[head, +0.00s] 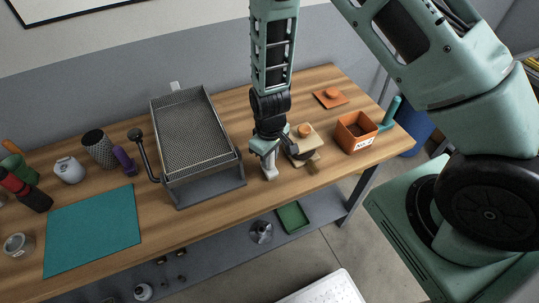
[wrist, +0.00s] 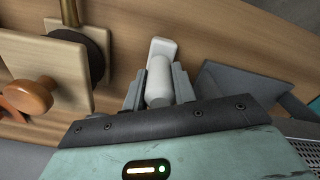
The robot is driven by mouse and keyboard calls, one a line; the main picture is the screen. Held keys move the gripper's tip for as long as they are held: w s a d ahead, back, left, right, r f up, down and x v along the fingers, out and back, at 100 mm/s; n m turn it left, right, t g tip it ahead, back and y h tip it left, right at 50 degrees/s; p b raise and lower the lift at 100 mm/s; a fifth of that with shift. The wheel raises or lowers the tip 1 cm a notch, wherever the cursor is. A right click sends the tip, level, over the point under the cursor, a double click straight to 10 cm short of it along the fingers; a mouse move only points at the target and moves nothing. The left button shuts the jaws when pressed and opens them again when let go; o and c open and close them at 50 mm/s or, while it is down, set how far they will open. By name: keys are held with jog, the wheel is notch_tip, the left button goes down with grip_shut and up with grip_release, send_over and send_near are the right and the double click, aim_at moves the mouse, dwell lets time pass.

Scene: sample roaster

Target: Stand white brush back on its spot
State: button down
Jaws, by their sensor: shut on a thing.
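My gripper (head: 266,149) points down over the wooden table (head: 238,212), just right of the mesh tray. It is shut on the white brush (head: 269,168). In the wrist view the brush (wrist: 159,78) shows as a white round handle between the two fingers (wrist: 158,88), with a wider pale end (wrist: 162,47) beyond them. The brush looks about upright, with its lower end at or close to the table top. I cannot tell whether it touches. No marked spot for it shows clearly; the area under the gripper is partly hidden.
The mesh tray (head: 190,130) on its grey stand is close on the left. A wooden block with a round knob (head: 304,131) is close on the right. An orange bin (head: 352,137) stands further right. A teal mat (head: 92,230) lies front left. Bare table lies in front.

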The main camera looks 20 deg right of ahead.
jog(key=shift+f, duration=0.2)
jog(key=c, duration=1.1)
grip_release()
jog(key=shift+c, duration=0.2)
jog(key=shift+r, duration=0.15)
